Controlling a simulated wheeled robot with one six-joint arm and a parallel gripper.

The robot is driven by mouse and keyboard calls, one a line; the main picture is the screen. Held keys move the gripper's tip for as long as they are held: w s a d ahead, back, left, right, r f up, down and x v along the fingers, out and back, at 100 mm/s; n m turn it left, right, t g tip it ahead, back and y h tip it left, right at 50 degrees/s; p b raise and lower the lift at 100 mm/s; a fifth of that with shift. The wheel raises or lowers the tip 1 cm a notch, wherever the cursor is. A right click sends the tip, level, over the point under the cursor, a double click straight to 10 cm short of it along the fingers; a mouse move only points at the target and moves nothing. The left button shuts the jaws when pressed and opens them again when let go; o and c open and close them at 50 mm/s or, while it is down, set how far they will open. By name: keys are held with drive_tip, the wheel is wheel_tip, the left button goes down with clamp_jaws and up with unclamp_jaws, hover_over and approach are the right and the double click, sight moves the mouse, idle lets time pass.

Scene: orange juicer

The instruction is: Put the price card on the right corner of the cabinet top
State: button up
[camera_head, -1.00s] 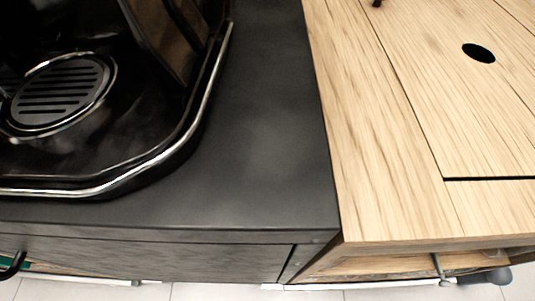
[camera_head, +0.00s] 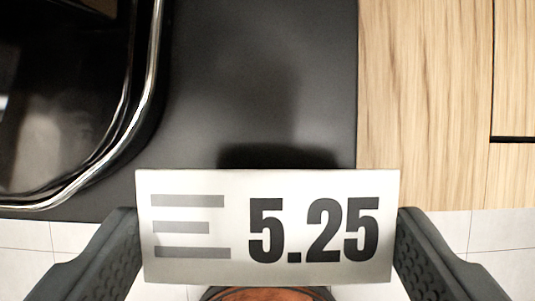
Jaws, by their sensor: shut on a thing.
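The price card (camera_head: 240,215) is a white rectangle with grey bars and "5.25" in black. It shows at the lower middle of the camera view, facing the camera. My gripper (camera_head: 267,228) is shut on it, one dark finger at each side edge. The black cabinet top (camera_head: 245,75) lies beyond the card. Its right edge meets a light wooden surface. The card hides the front right corner of the top, and a dark shadow lies on the top just beyond the card. I cannot tell whether the card touches the top.
The black juicer base with a chrome rim (camera_head: 150,80) stands on the left of the top. The wooden counter (camera_head: 425,100) adjoins on the right. Bare black surface lies between them. Pale floor tiles (camera_head: 455,235) show in front. A round brown thing (camera_head: 267,294) shows below the card.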

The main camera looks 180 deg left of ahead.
sight(268, 268)
drive_tip(key=shift+w+f, duration=0.2)
drive_tip(key=shift+w, duration=0.15)
drive_tip(key=shift+f, duration=1.6)
drive_tip(key=o, duration=0.9)
drive_tip(key=shift+f, duration=0.15)
drive_tip(key=shift+o, duration=0.2)
drive_tip(key=v, duration=1.2)
drive_tip(key=shift+r, duration=0.25)
